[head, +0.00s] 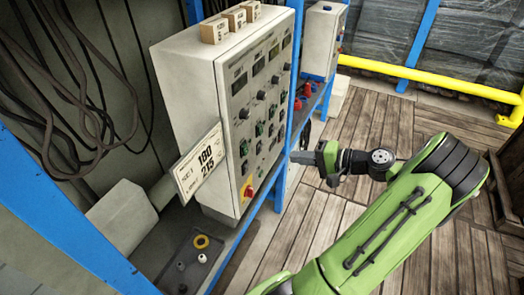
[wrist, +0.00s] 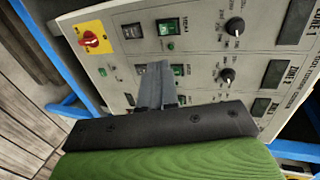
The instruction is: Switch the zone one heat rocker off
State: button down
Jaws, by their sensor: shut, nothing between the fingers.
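The control panel (head: 218,100) is a pale cabinet with columns of displays, knobs and rockers. In the wrist view its face (wrist: 205,52) appears turned sideways, with the zone one row along the top. That row holds a display (wrist: 297,20), a black knob (wrist: 235,27), a green-lit rocker (wrist: 166,27) and a darker rocker (wrist: 132,31). Their small labels are hard to read, so I cannot tell which is heat. My gripper (head: 294,157) is shut and empty, to the right of the panel face. In the wrist view its fingers (wrist: 155,68) cover part of the zone two row.
A red and yellow switch (wrist: 92,38) sits beside the zone one row. A tilted number card (head: 199,163) stands at the panel's lower left. Blue frame posts (head: 290,75) flank the panel. Wooden floor (head: 370,125) lies open to the right.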

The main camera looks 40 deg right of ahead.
aim_at(245, 149)
jog(key=b+x, duration=0.1)
jog(key=x, duration=1.3)
jog(key=shift+d, duration=0.1)
jog(key=shift+w+f+b, duration=0.15)
jog(key=shift+f+b, duration=0.1)
jog(key=shift+b, duration=0.4)
